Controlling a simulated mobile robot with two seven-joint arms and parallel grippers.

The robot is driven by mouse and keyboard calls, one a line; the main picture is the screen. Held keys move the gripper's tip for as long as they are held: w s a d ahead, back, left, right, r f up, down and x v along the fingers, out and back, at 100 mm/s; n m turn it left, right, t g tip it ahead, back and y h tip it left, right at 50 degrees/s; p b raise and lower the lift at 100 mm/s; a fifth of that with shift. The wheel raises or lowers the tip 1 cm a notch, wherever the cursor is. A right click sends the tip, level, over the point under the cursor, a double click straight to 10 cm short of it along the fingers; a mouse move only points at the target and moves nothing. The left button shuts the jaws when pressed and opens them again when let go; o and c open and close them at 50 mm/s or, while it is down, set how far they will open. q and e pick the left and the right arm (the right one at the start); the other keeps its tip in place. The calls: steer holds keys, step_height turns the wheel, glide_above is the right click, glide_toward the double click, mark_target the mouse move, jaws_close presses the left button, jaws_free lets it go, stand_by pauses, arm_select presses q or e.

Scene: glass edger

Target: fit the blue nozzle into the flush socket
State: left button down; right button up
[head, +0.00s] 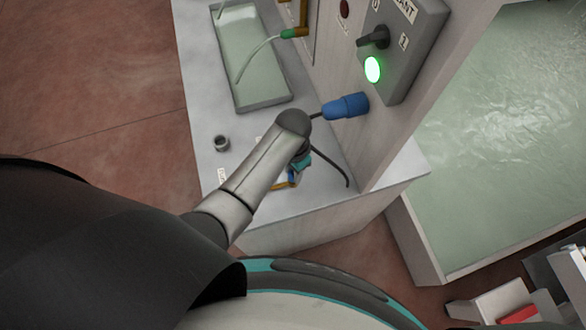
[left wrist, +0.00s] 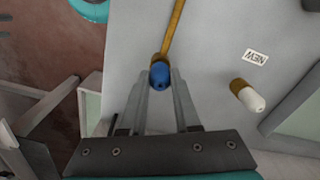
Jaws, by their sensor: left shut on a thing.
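My left gripper (left wrist: 161,82) is shut on the blue nozzle (left wrist: 160,73), which shows between its fingertips in the left wrist view. A brass-coloured rod or pipe (left wrist: 173,30) runs away behind the nozzle; I cannot tell whether they are joined. In the head view my left wrist hides most of the gripper and the nozzle. A short dark round socket (head: 221,143) with an open top stands on the grey bench, left of my wrist and apart from it. The small label below it is too small to read surely, so I cannot confirm it is the flush socket.
A white-tipped brass nozzle (left wrist: 248,96) lies near a NEW label (left wrist: 255,57). A shallow tray (head: 262,105) with a pale green hose is at the back of the bench (head: 205,100).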

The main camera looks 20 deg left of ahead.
arm_select(q)
steer(key=shift+f, duration=0.45)
steer(key=c, duration=0.6)
jaws_free()
steer(key=shift+o, duration=0.2)
step_height(320, 180, up, 15)
steer(key=p, duration=0.1)
steer(key=shift+p, duration=0.3)
